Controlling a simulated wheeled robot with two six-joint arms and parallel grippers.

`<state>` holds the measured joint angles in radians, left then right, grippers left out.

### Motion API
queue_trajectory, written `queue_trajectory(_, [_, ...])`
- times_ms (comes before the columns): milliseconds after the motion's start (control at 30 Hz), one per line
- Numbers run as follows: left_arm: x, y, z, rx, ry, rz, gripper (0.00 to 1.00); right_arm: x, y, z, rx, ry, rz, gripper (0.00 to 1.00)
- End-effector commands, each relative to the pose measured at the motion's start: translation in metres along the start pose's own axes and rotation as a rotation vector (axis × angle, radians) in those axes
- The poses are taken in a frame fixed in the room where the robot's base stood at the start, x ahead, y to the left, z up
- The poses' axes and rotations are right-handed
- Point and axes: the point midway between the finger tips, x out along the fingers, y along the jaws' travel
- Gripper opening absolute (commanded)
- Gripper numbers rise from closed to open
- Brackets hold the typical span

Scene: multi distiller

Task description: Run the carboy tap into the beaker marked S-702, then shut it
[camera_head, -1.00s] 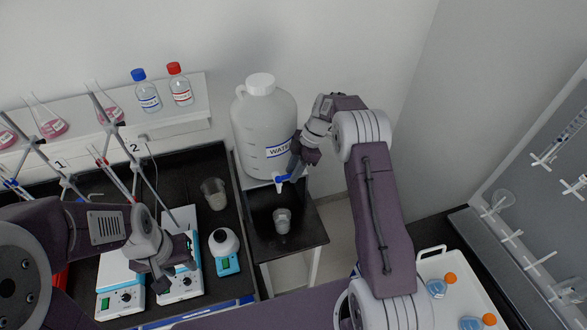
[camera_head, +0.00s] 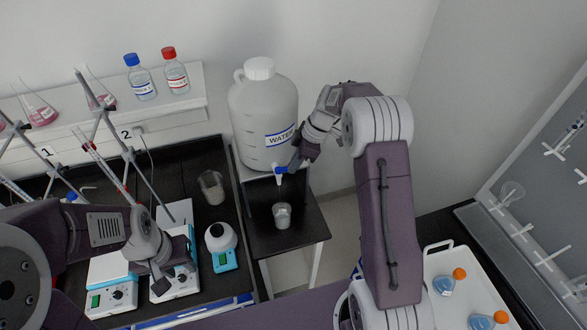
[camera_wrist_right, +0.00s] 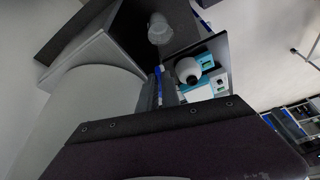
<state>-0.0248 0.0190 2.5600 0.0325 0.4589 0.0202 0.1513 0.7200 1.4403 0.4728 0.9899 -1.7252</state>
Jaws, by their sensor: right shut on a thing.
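The white carboy (camera_head: 262,115) labelled WATER stands on a raised stand, its tap (camera_head: 280,172) with a blue handle facing front. My right gripper (camera_head: 293,166) is at the tap from the right, shut on the blue tap handle. In the right wrist view the handle (camera_wrist_right: 158,70) shows at the fingertips. A small beaker (camera_head: 282,215) stands on the black shelf below the spout; it also shows in the right wrist view (camera_wrist_right: 159,30). Its marking and fill level are not readable. My left gripper (camera_head: 162,283) is over the hotplates, apart from the tap; its jaw opening is unclear.
Another beaker (camera_head: 212,187) stands on the black bench left of the stand. A white round-topped device (camera_head: 221,240) and hotplates (camera_head: 113,292) are nearby. Bottles (camera_head: 140,77) and flasks stand on the wall shelf. A white tray (camera_head: 462,300) with orange-capped bottles is at right.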

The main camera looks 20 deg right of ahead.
Motion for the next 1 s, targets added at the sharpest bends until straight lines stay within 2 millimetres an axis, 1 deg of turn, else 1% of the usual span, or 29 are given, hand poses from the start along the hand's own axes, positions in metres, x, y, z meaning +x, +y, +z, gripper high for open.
queue_trajectory(33, [0.011, 0.0, 0.001, 0.0, 0.0, 0.0, 0.36, 0.004, -0.001, 0.002, 0.024, 0.0, 0.015, 0.0])
queue_trajectory(300, [0.029, -0.001, 0.003, 0.0, 0.0, 0.0, 0.36, 0.002, -0.007, 0.0, 0.145, 0.0, 0.064, 0.0])
queue_trajectory(500, [0.033, -0.001, 0.003, 0.0, 0.0, 0.0, 0.36, 0.0, -0.01, -0.001, 0.186, 0.0, 0.079, 0.0])
queue_trajectory(933, [0.033, -0.001, 0.003, 0.0, 0.0, 0.0, 0.36, -0.001, -0.01, -0.001, 0.195, -0.001, 0.083, 0.0])
queue_trajectory(1000, [0.033, -0.001, 0.003, 0.0, 0.0, 0.0, 0.36, -0.001, -0.01, -0.001, 0.195, -0.001, 0.083, 0.24])
